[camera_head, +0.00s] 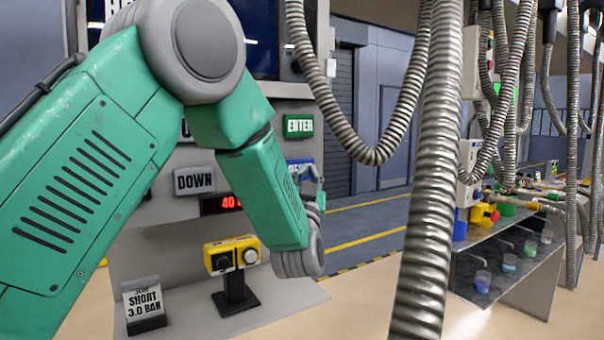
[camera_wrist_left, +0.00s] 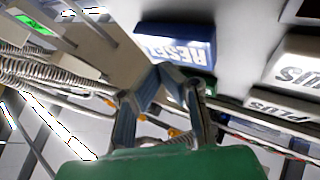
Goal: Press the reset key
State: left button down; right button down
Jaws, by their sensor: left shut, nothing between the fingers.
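The blue reset key (camera_wrist_left: 185,42) shows in the left wrist view, its white RESET lettering upside down. In the head view, a small part of the blue key (camera_head: 300,162) shows on the panel below the green ENTER key. My left gripper (camera_head: 319,176) is at the key's right, partly behind my green forearm. In the wrist view, its fingertips (camera_wrist_left: 172,72) come together and overlap the key's lower edge in the picture. It is shut and empty. I cannot tell whether the tips touch the key. My right gripper is not in view.
The panel also carries a green ENTER key (camera_head: 298,126), a grey DOWN key (camera_head: 194,180) and a red display (camera_head: 221,204). A yellow button box (camera_head: 231,254) and a SHORT 3.0 BAR card (camera_head: 144,303) stand below. A thick ribbed hose (camera_head: 430,210) hangs to the right.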

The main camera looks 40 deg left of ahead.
pick_arm(q)
jog(key=shift+d, duration=0.15)
jog(key=shift+s+d+b, duration=0.1)
jog(key=shift+s+d, duration=0.25)
jog(key=shift+d, duration=0.45)
jog(key=shift+s+d+b, duration=0.15)
jog(key=shift+s+d, duration=0.2)
jog(key=shift+d, duration=0.4)
jog(key=shift+s+d+b, duration=0.1)
jog(key=shift+s+d, duration=0.25)
jog(key=shift+d, duration=0.45)
jog(key=shift+a, duration=0.1)
